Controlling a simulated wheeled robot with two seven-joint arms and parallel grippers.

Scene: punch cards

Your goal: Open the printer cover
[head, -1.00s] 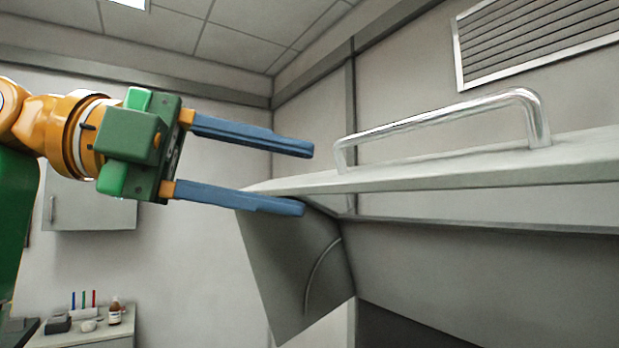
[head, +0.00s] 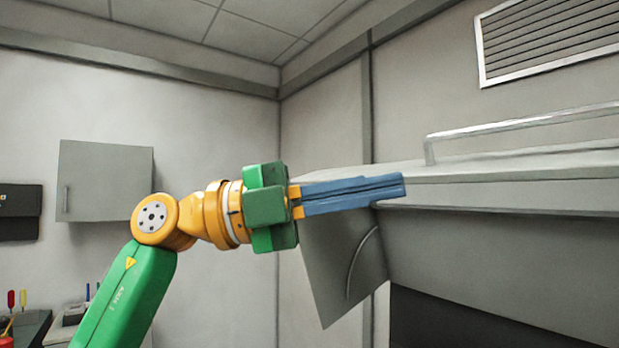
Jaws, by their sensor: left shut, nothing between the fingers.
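The printer cover (head: 480,167) is a pale grey lid at the right, seen nearly edge-on, with a chrome bar handle (head: 520,124) on top. The handle's right end is outside the picture. My left gripper (head: 402,187) has its blue fingers pressed together with nothing between them. The fingers point right and overlap the cover's left front corner in the picture, below and left of the handle. Whether they touch the cover I cannot tell. My right gripper is not in view.
Below the cover is the grey printer body (head: 500,255) with a dark opening (head: 450,322). A slanted grey side panel (head: 335,265) hangs under my fingers. A wall cabinet (head: 105,182) is at the left. A wall vent (head: 550,40) is at the upper right.

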